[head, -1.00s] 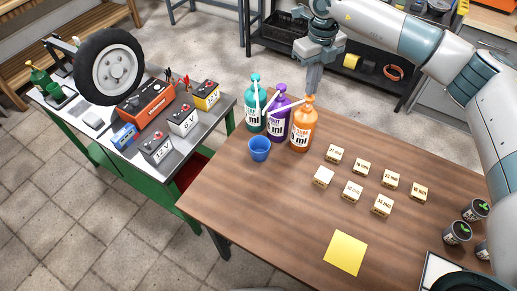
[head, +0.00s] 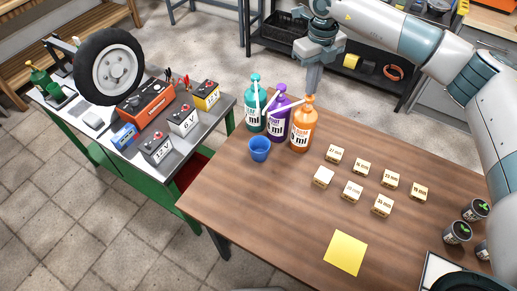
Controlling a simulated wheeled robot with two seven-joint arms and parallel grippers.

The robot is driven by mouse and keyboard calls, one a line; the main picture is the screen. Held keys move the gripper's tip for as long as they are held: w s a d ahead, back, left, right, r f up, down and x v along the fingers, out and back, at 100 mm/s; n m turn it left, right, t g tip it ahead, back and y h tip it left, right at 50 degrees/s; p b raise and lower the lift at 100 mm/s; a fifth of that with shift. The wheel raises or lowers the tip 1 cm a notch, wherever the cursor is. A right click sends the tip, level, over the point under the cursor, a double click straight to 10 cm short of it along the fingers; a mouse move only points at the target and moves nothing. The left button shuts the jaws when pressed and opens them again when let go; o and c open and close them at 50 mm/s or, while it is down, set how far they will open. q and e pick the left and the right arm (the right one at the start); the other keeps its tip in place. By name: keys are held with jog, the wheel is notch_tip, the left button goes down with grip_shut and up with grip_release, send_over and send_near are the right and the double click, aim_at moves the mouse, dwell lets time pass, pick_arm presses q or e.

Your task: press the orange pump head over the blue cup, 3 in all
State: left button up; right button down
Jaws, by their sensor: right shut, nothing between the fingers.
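An orange pump bottle (head: 303,130) stands upright near the back edge of the wooden table (head: 270,215). Its orange pump head (head: 309,99) has a pale spout reaching left. My right gripper (head: 311,91) points down, its shut fingertips directly over the pump head, touching it or very close. The blue cup (head: 259,149) stands on the table left of the orange bottle, in front of the purple and teal bottles. What is in the cup cannot be made out. My left gripper is not in view.
A purple bottle (head: 279,122) and a teal bottle (head: 254,115) stand close beside the orange one. The table's left front area is clear.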

jog(key=shift+f, duration=0.2)
jog(key=shift+s+f+b, duration=0.1)
jog(key=shift+f+b, duration=1.15)
jog(key=shift+r, duration=0.2)
jog(key=shift+r+p, duration=0.5)
jog(key=shift+r, duration=0.65)
jog(key=shift+f+b, duration=0.35)
jog(key=shift+f, duration=0.05)
